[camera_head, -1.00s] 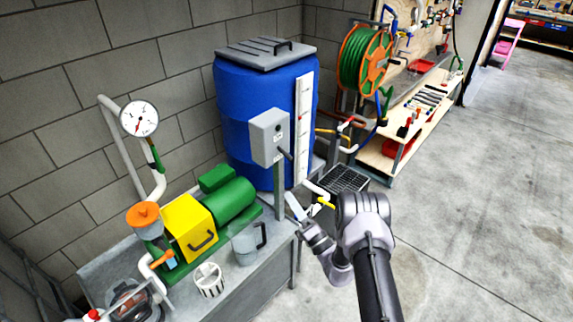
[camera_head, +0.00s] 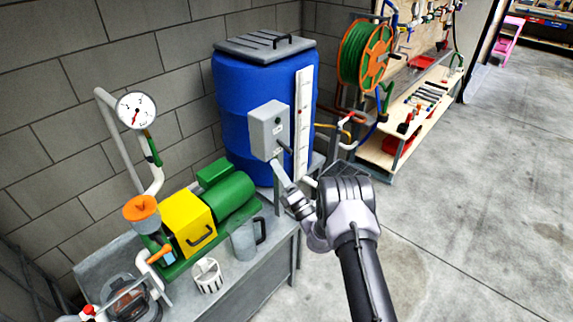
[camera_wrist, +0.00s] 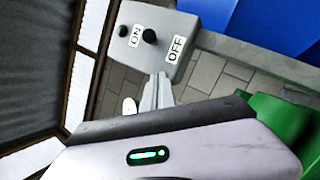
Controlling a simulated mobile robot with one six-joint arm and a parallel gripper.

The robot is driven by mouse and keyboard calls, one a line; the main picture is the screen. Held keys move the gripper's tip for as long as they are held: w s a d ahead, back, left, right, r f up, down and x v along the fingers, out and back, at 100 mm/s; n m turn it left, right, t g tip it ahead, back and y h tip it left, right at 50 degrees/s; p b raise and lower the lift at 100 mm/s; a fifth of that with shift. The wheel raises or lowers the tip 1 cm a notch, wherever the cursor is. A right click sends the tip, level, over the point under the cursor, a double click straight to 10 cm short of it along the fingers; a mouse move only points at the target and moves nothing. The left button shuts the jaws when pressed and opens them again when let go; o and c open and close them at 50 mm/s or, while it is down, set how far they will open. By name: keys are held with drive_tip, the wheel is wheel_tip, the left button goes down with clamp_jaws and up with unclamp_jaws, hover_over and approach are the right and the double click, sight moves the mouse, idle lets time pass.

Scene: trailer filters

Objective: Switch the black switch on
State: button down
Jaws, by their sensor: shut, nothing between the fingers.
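The black switch (camera_wrist: 149,36) is a round-ended knob on the face of a grey box, between an ON label (camera_wrist: 136,36) and an OFF label (camera_wrist: 175,48) in the wrist view. In the head view the grey switch box (camera_head: 268,128) stands in front of the blue barrel, and the dark switch (camera_head: 286,147) sticks out to its right. My gripper (camera_head: 277,168) is shut and empty, just below the box. Its narrow fingers also show in the wrist view (camera_wrist: 157,90), below the box and apart from the knob.
A blue barrel (camera_head: 235,95) stands behind the box. A green and yellow pump (camera_head: 190,222), a grey jug (camera_head: 243,240) and a white basket (camera_head: 207,275) stand on the grey bench (camera_head: 255,277). A hose reel (camera_head: 366,55) is at the back. The floor right of my arm is clear.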

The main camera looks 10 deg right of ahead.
sight(285, 147)
drive_tip(key=shift+w+d+r+b, duration=0.2)
drive_tip(key=shift+d+r, duration=0.25)
drive_tip(key=shift+d, duration=0.35)
drive_tip(key=shift+w+d+r+b, duration=0.1)
drive_tip(key=shift+w+d+r, duration=0.25)
drive_tip(key=shift+d, duration=0.4)
drive_tip(key=shift+r, duration=0.1)
drive_tip(key=shift+s+d+r+g+p, duration=0.2)
drive_tip(key=shift+r+g+p, duration=0.1)
drive_tip(key=shift+p, duration=0.7)
